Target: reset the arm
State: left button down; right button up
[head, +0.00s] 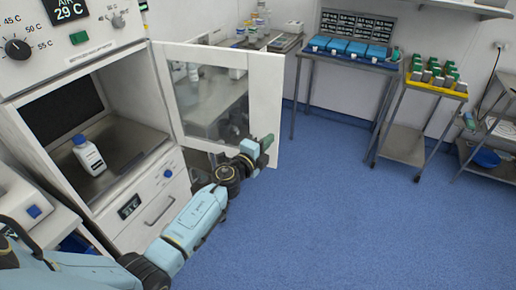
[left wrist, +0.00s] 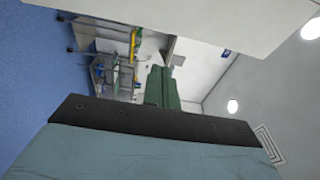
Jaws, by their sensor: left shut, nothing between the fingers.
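My left arm reaches in from the left in the head view. My left gripper (head: 265,143) is beside the lower part of the open glass cabinet door (head: 266,100), and I cannot tell whether it touches the door. In the left wrist view, its green fingers (left wrist: 161,88) are together with nothing between them. A pale panel fills the top of that view close to the fingers. My right gripper is in neither view.
A white bottle (head: 88,157) stands inside the open cabinet (head: 140,136). Blue bins (head: 355,48) sit on a table at the back. A cart with a yellow tray (head: 437,86) stands at the right. The blue floor (head: 340,215) is clear.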

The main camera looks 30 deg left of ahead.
pick_arm(q)
jog(key=s, duration=0.5)
jog(key=s+f+n+g+y+b, duration=0.1)
jog(key=s+f+n+g, duration=0.3)
jog(key=f, duration=0.7)
jog(key=s+f+n+g+y+b, duration=0.1)
jog(key=s+f+n+b, duration=0.1)
jog(key=s+f, duration=0.7)
jog(key=s+f+n+g+y+b, duration=0.1)
jog(key=s+f+n+g, duration=0.15)
jog(key=f, duration=1.05)
jog(key=s+f+n+g+b, duration=0.1)
jog(key=s+f+n+g, duration=0.2)
jog(key=s+f, duration=0.4)
jog(key=s+d+f+n+g+b, duration=0.1)
jog(key=s+f, duration=0.6)
jog(key=s, duration=1)
jog(key=s+f+n+g+b, duration=0.2)
jog(key=s+f+n+g, duration=0.2)
jog(key=s, duration=0.9)
notch_tip(320, 180, down, 3)
jog(key=shift+d+f+n+g, duration=0.25)
jog(key=shift+n+g, duration=0.1)
jog(key=shift+g, duration=0.3)
jog(key=shift+w, duration=0.2)
